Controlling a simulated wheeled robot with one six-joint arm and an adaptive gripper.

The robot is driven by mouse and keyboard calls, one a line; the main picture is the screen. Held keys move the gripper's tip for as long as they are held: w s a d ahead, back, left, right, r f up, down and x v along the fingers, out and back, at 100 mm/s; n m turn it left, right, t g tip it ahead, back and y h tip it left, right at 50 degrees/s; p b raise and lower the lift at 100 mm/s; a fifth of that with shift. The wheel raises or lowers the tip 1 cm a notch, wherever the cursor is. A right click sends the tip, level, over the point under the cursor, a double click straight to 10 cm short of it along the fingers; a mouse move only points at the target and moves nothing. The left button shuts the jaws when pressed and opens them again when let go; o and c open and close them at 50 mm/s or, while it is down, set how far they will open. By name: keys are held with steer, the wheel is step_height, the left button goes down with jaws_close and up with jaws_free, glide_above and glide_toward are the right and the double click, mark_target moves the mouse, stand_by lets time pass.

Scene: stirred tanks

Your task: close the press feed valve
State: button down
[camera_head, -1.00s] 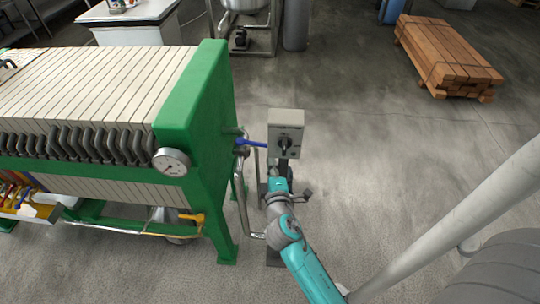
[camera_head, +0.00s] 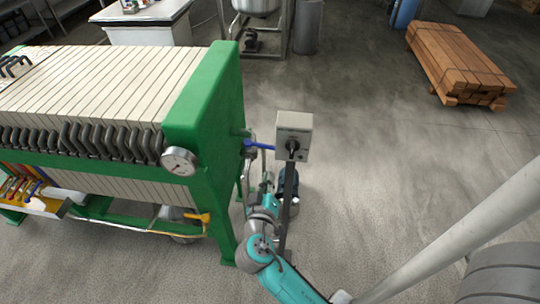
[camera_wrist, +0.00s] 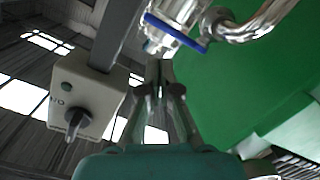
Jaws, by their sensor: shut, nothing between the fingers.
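The valve with a blue lever (camera_head: 258,145) sits on the end of the green filter press (camera_head: 205,95), beside a grey control box. In the wrist view the blue lever (camera_wrist: 176,33) lies across the shiny metal valve body (camera_wrist: 180,12), just above and beyond my fingertips. My gripper (camera_wrist: 158,68) points up toward the valve, its fingers shut and empty. I cannot tell whether the fingertips touch the valve. In the head view my gripper is small and partly hidden below the lever, between the press and the box's post.
The grey control box (camera_head: 294,135) with a black knob stands on a post just right of the lever; it also shows in the wrist view (camera_wrist: 86,95). A yellow handle (camera_head: 195,217) is low on the press. Stacked timber (camera_head: 455,62) lies far right. The floor between is clear.

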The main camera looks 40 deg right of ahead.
mark_target(273, 148)
steer(key=w+a+r+m+g, duration=0.1)
steer(key=a+m+g, duration=0.25)
steer(key=m, duration=0.45)
steer(key=r+x, duration=0.1)
steer(key=x, duration=1.2)
steer(key=shift+w+d+m+t+h, duration=0.35)
steer(key=shift+w+t+h, duration=0.1)
steer(key=shift+w, duration=0.15)
steer(key=shift+d, duration=0.1)
steer(key=shift+w+d+r, duration=0.1)
steer(key=shift+w+d, duration=0.1)
steer(key=shift+d, duration=0.5)
